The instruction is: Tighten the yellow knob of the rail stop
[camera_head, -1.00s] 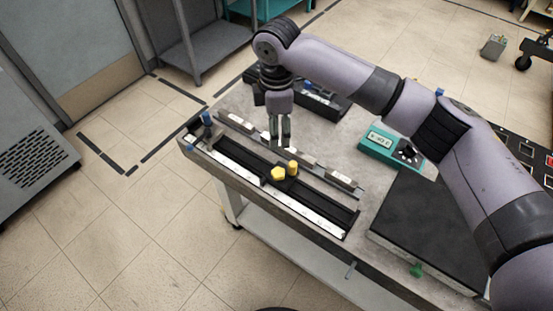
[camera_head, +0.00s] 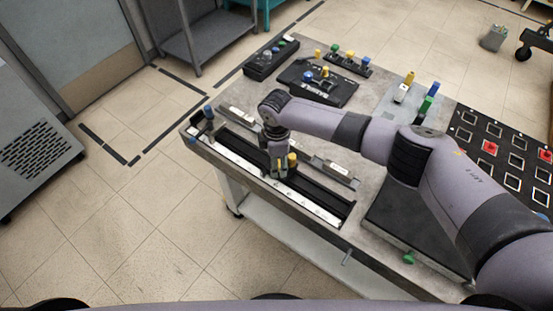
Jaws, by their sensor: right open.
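The rail stop's yellow knob (camera_head: 292,158) shows beside my right gripper (camera_head: 279,171) on the black rail (camera_head: 325,193), which runs along the table's front left edge. My right gripper points down over the rail stop and is open. Its fingers are low, close to the yellow parts, and hide most of the stop. I cannot tell whether the fingers touch the knob. My left gripper is not in view.
A blue-topped post (camera_head: 208,113) stands at the rail's left end. Grey blocks (camera_head: 334,168) lie behind the rail. A black fixture (camera_head: 318,84) and a peg rack (camera_head: 349,64) are at the back. A dark plate (camera_head: 395,225) is at the front right, under my arm.

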